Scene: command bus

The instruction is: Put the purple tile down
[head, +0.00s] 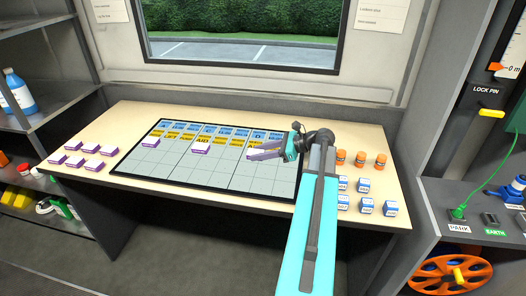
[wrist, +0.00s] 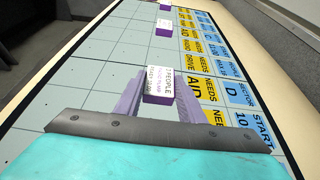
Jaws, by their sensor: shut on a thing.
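My gripper (head: 262,151) is over the right part of the gridded board (head: 150,169), just below its yellow and blue header cells. In the wrist view its two fingers (wrist: 158,98) are shut on a purple tile (wrist: 158,99) with a white label; "PEOPLE" is readable on it. In the head view that tile (head: 251,157) shows as a small purple edge at the fingertips. I cannot tell whether it touches the board. Two other purple tiles with white tops lie on the board, one at the left (head: 150,143) and one in the middle (head: 200,148).
Several more purple tiles (head: 75,160) lie on the wooden table (head: 125,115) left of the board. Orange-capped jars (head: 360,158) and blue-and-white blocks (head: 364,185) stand at the right. Empty grid cells (wrist: 70,75) surround the held tile's left side in the wrist view.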

